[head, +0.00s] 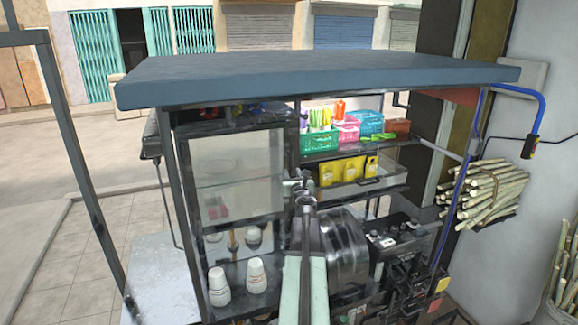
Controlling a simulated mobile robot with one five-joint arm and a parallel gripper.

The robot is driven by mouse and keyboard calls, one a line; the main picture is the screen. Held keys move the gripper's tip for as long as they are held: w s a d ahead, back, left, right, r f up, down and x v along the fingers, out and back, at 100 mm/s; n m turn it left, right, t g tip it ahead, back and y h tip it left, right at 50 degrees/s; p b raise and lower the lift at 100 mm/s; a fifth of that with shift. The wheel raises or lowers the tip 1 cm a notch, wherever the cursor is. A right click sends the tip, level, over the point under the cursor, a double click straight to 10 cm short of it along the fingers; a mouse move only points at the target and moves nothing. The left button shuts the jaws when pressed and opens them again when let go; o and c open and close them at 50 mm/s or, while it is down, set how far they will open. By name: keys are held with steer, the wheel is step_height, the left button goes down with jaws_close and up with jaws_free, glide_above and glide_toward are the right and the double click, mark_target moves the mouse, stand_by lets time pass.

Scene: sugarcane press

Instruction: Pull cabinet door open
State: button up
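The cabinet is a dark-framed stall under a flat blue-grey roof (320,78). Its left part has a glass-panelled door (236,160) in a dark frame, with shelves showing through or below the glass. The door looks about flush with the cabinet front; I cannot tell if it is slightly ajar. My arm reaches up from the bottom middle, and my gripper (299,187) is at the right edge of the door frame, at about mid height. Its fingers are small and dark against the frame. I cannot tell whether they touch a handle, and no handle shows clearly.
White cups (219,286) stand on the lower left shelf. Coloured baskets (347,130) and yellow packets (340,171) fill the right shelves. A round metal drum (345,247) is right of my arm. Cane bundles (488,192) are at the right wall. Paving at left is clear.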

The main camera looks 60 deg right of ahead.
mark_target(290, 166)
steer(key=x, duration=0.7)
steer(key=shift+d, duration=0.25)
steer(key=shift+a, duration=0.1)
steer(key=shift+s, duration=0.1)
jaws_close()
steer(key=shift+s, duration=0.1)
stand_by(0.7)
